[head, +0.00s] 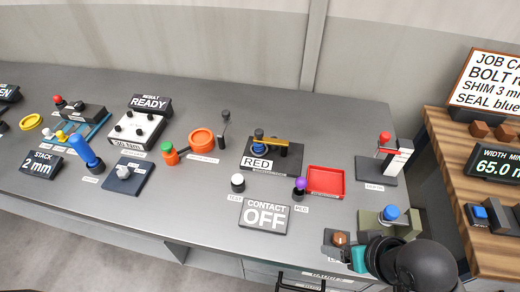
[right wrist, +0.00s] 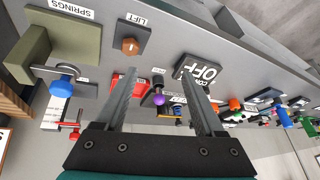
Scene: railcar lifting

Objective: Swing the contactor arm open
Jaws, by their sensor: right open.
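The contactor is probably the dark block (head: 288,160) behind the CONTACT OFF sign, with a yellow bar (head: 270,141) across its top, a blue part (head: 259,147) under the bar's left end and a RED label in front. I cannot tell for sure which part is the contactor arm. My right gripper (right wrist: 160,80) is open and empty, its two fingers spread in the right wrist view. In the head view, my black wrist hides most of it at the bench's front right, well apart from the block. My left gripper is not in view.
The CONTACT OFF sign (head: 265,216), a purple knob (head: 300,184) and a red tray (head: 326,181) stand near the block. A brown hex piece (head: 339,239) and a blue knob (head: 390,213) are close to my right wrist. The bench behind the block is clear.

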